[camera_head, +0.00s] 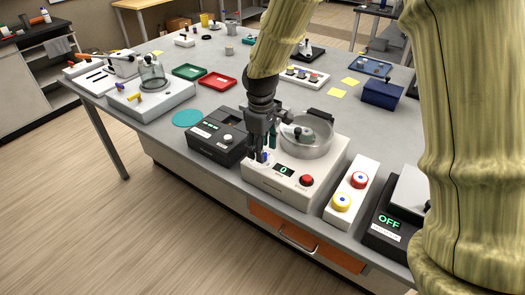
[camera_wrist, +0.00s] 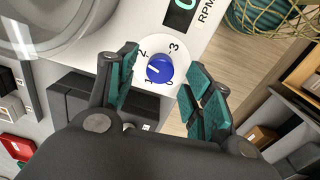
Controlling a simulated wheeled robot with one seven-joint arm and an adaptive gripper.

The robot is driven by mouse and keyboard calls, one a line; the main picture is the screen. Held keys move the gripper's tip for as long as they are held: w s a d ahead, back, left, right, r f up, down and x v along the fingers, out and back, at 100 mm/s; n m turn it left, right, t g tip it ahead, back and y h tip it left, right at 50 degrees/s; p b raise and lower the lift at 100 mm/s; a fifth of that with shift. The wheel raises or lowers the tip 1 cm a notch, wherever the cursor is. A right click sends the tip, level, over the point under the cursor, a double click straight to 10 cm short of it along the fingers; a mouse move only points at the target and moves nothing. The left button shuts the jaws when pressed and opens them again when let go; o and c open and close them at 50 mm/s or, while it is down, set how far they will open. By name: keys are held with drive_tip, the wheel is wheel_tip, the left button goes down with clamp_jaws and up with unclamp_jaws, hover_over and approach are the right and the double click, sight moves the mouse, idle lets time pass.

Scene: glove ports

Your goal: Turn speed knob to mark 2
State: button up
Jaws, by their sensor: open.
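The blue speed knob (camera_wrist: 160,69) sits on a white dial marked 0, 1, 2 and 3, in the wrist view. A small white line shows on the left part of its face; I cannot tell exactly which mark it points at. My gripper (camera_wrist: 161,66) is open, its teal-padded fingers on either side of the knob with gaps visible. In the head view, my gripper (camera_head: 261,154) is over the front left of the white machine (camera_head: 272,186) and mostly hides the knob. The machine's display (camera_head: 284,170) reads 0.
The machine's round metal bowl (camera_head: 308,138) is behind right of my gripper, and a red button (camera_head: 307,181) is to the right. A dark box with a white knob (camera_head: 218,138) stands close on the left. A white two-button box (camera_head: 351,190) stands to the right.

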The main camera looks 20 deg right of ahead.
wheel_tip(320, 180, up, 10)
idle(0.4)
drive_tip(key=shift+s+a+r, duration=0.1)
